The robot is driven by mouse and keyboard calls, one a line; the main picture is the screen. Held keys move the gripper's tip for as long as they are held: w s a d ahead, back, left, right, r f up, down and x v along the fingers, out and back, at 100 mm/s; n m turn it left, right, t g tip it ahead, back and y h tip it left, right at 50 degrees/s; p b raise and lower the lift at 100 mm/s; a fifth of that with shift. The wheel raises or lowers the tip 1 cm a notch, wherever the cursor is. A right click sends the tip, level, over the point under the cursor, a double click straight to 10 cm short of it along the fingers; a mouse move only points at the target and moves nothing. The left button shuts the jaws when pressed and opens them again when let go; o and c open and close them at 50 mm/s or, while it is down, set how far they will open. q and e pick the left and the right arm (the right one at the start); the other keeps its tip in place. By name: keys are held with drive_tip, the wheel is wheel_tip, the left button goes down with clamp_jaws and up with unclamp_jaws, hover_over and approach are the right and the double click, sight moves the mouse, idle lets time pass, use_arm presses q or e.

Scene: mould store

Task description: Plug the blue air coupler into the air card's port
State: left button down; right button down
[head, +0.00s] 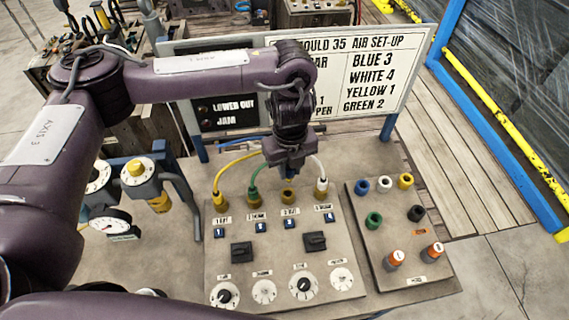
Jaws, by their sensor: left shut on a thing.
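The air card (375,75) on the board reads Blue 3, White 4, Yellow 1, Green 2. On the panel (270,245), a yellow coupler sits in port 1 (220,203), a green one in port 2 (253,199) and a white one in port 4 (321,190). Port 3 (288,197) is a bare brass socket. My left gripper (288,168) points down above and behind port 3, apart from it. It is shut on the blue air coupler, which the gripper largely hides; a blue hose (238,142) runs to it from the left. My right gripper is out of view.
Green and white hoses rise close beside my left gripper. Switches and dials fill the panel's front.

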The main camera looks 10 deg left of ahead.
sight(288, 181)
use_arm(q)
drive_tip(key=shift+f+b, duration=0.7)
drive_tip(key=shift+f, duration=0.2)
drive_tip(key=shift+a+f+b, duration=0.15)
drive_tip(key=shift+f+b, duration=1)
drive_tip(key=shift+b, duration=0.05)
drive_tip(key=shift+f, duration=0.55)
drive_tip(key=shift+f, duration=0.1)
